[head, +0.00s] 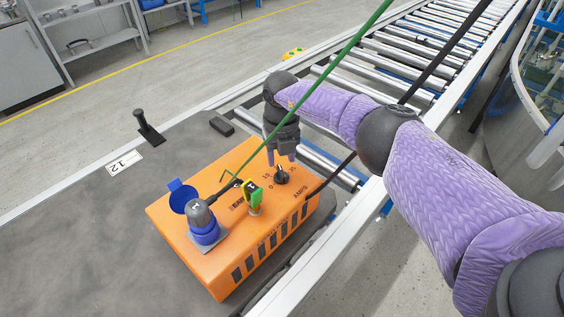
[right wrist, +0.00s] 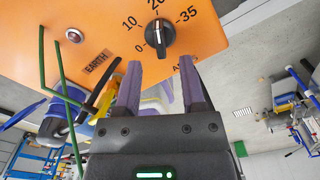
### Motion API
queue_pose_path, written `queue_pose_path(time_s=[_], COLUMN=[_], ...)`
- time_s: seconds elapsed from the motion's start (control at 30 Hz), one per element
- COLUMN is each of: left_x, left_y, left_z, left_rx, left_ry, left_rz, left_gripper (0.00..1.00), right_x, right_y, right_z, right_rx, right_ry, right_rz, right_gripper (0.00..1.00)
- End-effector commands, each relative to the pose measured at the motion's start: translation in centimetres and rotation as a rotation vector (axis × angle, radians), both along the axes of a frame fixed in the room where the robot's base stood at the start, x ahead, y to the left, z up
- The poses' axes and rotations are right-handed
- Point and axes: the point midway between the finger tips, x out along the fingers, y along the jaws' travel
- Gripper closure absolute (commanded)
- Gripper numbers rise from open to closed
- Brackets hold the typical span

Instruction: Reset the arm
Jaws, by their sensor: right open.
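My right arm (head: 327,110) comes in from the right in the head view. My right gripper (head: 283,160) points down just above the black knob (head: 281,175) on the orange box (head: 215,275). In the right wrist view the gripper (right wrist: 161,72) is open, with two purple-lined fingers and nothing between them. The black knob (right wrist: 160,38) lies just beyond the fingertips, on a printed dial with 0, 10 and 35 readable. I cannot tell whether the fingers touch it. My left gripper is not in view.
A roller conveyor (head: 400,62) lies behind. The grey mat (head: 80,240) is clear at left.

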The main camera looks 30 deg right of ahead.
Motion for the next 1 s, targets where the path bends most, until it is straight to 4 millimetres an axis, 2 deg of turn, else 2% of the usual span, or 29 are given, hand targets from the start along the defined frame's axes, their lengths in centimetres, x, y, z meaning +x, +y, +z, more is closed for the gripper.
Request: queue_pose_path(time_s=[0.03,0.13,0.63,0.67,0.83,1.0], left_x=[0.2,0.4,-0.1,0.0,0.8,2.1], left_y=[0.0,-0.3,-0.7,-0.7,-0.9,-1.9], left_z=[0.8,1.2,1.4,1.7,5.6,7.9], left_rx=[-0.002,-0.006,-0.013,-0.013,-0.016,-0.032], left_ry=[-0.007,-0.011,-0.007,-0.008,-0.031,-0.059], left_rz=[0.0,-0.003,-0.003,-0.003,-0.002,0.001], left_gripper=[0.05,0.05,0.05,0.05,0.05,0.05], right_x=[0.0,0.0,0.0,0.0,0.0,0.0], right_y=[0.0,0.0,0.0,0.0,0.0,0.0], right_z=[1.5,2.7,3.1,3.5,8.3,11.1], right_rx=[0.0,0.001,0.0,0.0,-0.001,0.0], right_ry=[-0.003,-0.002,0.0,-0.002,-0.019,-0.028], right_rz=[0.001,0.001,0.0,0.0,0.0,0.0], right_gripper=[0.49,0.49,0.49,0.49,0.49,0.49])
